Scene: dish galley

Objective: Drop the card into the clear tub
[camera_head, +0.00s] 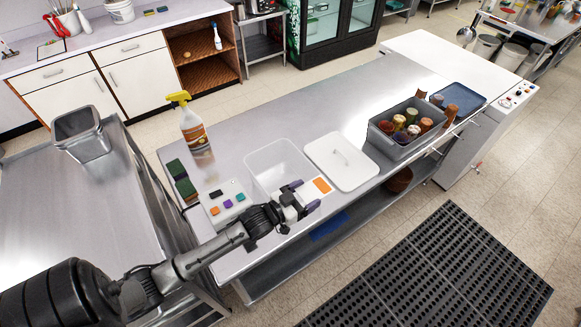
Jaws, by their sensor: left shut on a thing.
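The clear tub (262,160) stands open on the steel counter, with its white lid (342,163) lying flat to its right. My left gripper (304,195) is at the tub's near right side. It is shut on the card (321,186), which is white with an orange patch and sticks out to the right of the fingers. From this angle I cannot tell how high the card is above the counter. The gripper hides part of the card and of the tub's near corner. My right gripper is not in view.
A white block with orange, purple and teal pieces (226,204) sits left of the tub. A grey bin of jars (406,129) is farther right. The counter's far side is clear.

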